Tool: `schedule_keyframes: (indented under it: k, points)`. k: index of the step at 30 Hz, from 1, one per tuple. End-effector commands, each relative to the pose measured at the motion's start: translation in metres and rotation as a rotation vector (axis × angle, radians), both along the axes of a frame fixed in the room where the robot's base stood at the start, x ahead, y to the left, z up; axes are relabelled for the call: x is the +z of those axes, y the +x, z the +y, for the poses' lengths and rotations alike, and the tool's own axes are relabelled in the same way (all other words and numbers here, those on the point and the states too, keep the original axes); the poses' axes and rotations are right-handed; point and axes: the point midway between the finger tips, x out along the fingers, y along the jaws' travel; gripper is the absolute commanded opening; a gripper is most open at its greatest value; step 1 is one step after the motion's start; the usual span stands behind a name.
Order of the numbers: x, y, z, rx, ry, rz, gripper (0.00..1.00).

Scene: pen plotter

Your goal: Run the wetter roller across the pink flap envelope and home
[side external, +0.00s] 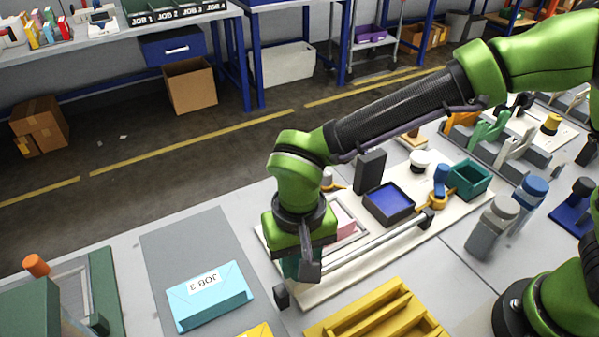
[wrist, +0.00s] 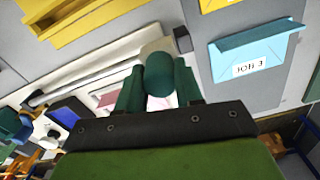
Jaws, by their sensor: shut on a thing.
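My gripper (side external: 299,266) is low over the near left end of the pale board, its body hiding most of what it holds. In the wrist view, my gripper (wrist: 160,88) is shut on a dark green rounded handle with a beige end, which I take to be the wetter roller (wrist: 160,72). The pink flap envelope (side external: 345,217) lies on the board just right of my gripper, partly hidden by it. A pink strip of it also shows in the wrist view (wrist: 112,101). I cannot tell whether the roller touches the envelope.
A metal rail (side external: 378,240) with dark ends runs along the board's near edge. A blue-lined tray (side external: 388,202), a dark block (side external: 369,171) and a teal bin (side external: 468,179) stand farther right. A cyan JOB 3 envelope (side external: 209,296) lies left; a yellow rack (side external: 378,318) is in front.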

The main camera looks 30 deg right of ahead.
Motion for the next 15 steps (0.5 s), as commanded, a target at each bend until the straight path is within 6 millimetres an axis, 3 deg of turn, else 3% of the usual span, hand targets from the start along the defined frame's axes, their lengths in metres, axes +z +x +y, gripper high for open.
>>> schedule_keyframes:
  k: [11, 12, 15]
  points:
    - [0.0013, 0.0004, 0.0076, 0.006, 0.011, -0.005, 0.0]
    - [0.0012, 0.0001, 0.0078, 0.006, 0.011, -0.005, 0.37]
    - [0.0013, 0.0003, 0.0076, 0.006, 0.011, -0.005, 0.52]
